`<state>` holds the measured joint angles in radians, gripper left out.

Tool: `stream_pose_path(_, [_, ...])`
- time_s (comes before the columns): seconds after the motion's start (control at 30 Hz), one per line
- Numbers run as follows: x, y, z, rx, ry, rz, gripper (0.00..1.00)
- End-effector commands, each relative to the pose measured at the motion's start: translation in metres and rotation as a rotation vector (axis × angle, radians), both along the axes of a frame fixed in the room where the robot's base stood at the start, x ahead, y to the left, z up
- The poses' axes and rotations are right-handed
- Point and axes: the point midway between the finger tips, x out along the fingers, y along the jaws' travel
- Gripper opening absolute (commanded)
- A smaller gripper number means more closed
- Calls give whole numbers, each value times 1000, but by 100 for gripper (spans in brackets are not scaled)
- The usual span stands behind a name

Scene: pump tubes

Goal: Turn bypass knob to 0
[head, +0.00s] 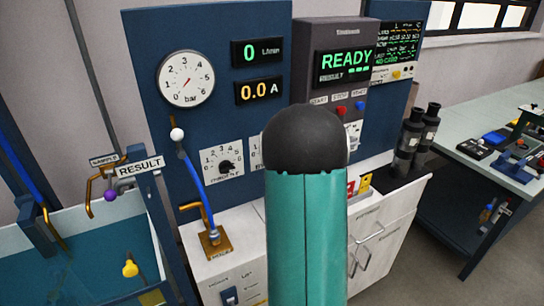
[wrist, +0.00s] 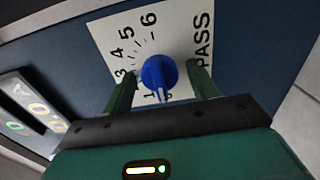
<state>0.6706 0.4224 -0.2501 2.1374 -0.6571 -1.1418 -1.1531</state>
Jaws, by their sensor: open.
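The blue bypass knob (wrist: 158,72) sits on a white dial plate (wrist: 110,28) marked "PASS" in the wrist view. The numbers 3 to 6 and a 1 are readable around it. The knob's white pointer line faces the bottom of the picture, close to the 1; the 0 mark cannot be made out. My gripper (wrist: 160,88) is open, with one green finger on each side of the knob. Whether the fingers touch it cannot be told. In the head view my arm covers the gripper and the knob; only the left edge of a dial plate (head: 256,153) beside the arm shows.
The blue panel carries a bar gauge (head: 186,79), a flow display (head: 257,52) reading 0, a current display (head: 258,91) reading 0.0 and a throttle dial (head: 224,167). A READY screen (head: 346,62) stands right. A water tank (head: 80,260) is at left, a workbench (head: 470,130) at right.

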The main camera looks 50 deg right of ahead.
Motion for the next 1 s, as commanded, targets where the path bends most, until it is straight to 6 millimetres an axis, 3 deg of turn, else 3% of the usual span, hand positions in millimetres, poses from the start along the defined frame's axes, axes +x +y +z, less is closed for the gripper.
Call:
stream_pose_path(0.27, [-15,4,0,2,2,-2,59])
stream_pose_path(0.7, [-103,32,0,1,1,-3,59])
stream_pose_path(1.0, [-131,42,0,0,-1,0,59])
